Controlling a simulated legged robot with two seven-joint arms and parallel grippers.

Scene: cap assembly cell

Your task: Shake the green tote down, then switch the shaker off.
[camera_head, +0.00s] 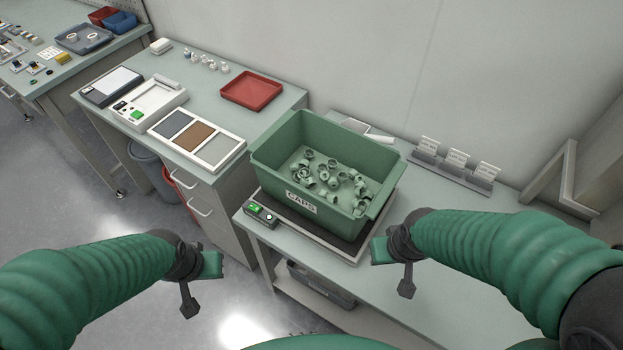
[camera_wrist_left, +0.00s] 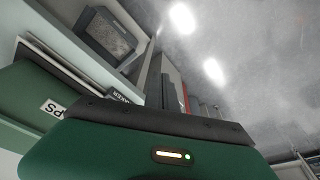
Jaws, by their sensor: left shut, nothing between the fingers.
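The green tote (camera_head: 275,150), labelled CAPS, sits upright on the shaker (camera_head: 330,247), a low plate with a dark top. Several grey-green caps (camera_head: 330,180) lie loose in the tote, heaped toward its right side. The shaker's control box (camera_head: 261,216) at its front left corner shows a lit green button. My left gripper (camera_head: 189,303) is shut and empty, left of the shaker and apart from it. It also shows in the left wrist view (camera_wrist_left: 166,92), with part of the tote (camera_wrist_left: 30,105) at left. My right gripper (camera_head: 406,284) looks shut and empty, right of the shaker.
A side table at left holds a red tray (camera_head: 251,91), a three-section tray (camera_head: 197,140) and small devices. Card holders (camera_head: 455,162) stand behind the tote at right. A grey bin (camera_head: 322,285) sits on the shelf below. The bench right of the tote is clear.

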